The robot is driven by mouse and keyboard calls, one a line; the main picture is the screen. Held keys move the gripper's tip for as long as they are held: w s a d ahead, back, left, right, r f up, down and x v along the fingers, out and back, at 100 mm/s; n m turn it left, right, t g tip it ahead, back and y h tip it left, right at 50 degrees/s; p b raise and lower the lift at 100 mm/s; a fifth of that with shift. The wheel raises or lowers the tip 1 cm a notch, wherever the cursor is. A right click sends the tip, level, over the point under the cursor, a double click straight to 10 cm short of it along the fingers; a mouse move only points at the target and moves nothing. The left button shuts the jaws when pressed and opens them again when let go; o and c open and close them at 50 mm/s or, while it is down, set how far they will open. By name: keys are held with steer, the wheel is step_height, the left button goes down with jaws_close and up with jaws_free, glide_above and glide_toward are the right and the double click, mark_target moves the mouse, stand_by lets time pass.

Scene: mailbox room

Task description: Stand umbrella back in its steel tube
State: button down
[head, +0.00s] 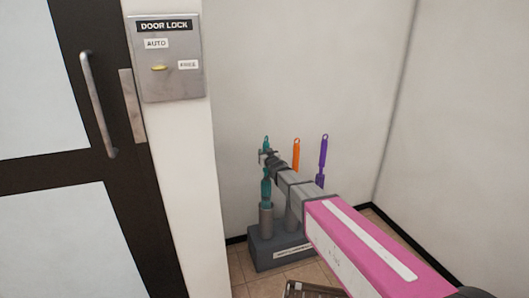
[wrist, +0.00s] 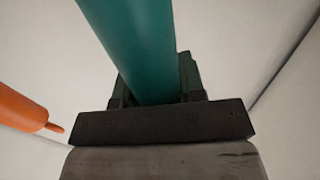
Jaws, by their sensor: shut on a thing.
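The teal umbrella (head: 266,187) is upright in the head view, with its looped handle at the top. It also fills the top middle of the wrist view (wrist: 135,45). My gripper (head: 267,157) is shut on it just below the handle. The left steel tube (head: 266,220) of the grey stand is directly below the umbrella. The umbrella's lower end meets the tube's mouth in the head view; I cannot tell how far it is inside.
An orange umbrella (head: 296,152) and a purple umbrella (head: 322,155) stand to the right, partly behind my arm. The grey stand base (head: 265,255) is on the tiled floor near the walls. A door with a handle (head: 98,105) and a lock panel (head: 168,85) are at left.

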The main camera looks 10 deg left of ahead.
steer(key=c, duration=0.6)
jaws_free()
steer(key=shift+s, duration=0.1)
steer(key=v, duration=1)
steer(key=shift+s+d, duration=0.25)
